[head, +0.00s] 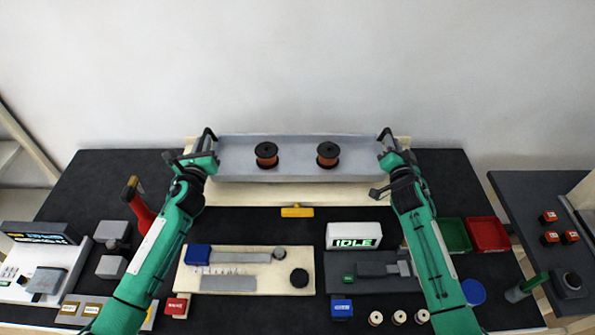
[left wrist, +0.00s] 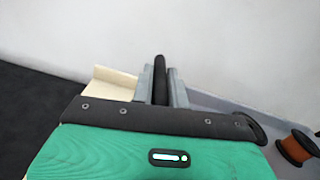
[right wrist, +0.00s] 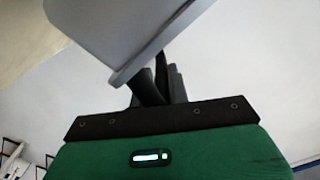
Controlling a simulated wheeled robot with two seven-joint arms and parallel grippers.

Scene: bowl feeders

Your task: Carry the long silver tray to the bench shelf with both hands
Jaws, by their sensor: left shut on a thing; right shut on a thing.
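The long silver tray (head: 300,150) spans my two grippers in the head view, looks about level, and carries two copper-brown spools (head: 266,153) (head: 328,153). My left gripper (head: 208,142) is shut on the black handle at its left end; the left wrist view shows this handle (left wrist: 160,80) between the fingers. My right gripper (head: 387,142) is shut on the right-end handle; in the right wrist view the tray (right wrist: 115,35) partly hides those fingers. The cream bench shelf (head: 300,195) shows below and beside the tray. I cannot tell whether they touch.
A yellow-handled thing (head: 297,211) lies in front of the shelf. A cream board (head: 190,278) with parts, a white IDLE display (head: 353,236), and green and red bins (head: 454,236) (head: 488,235) occupy the dark bench. A plain wall stands behind.

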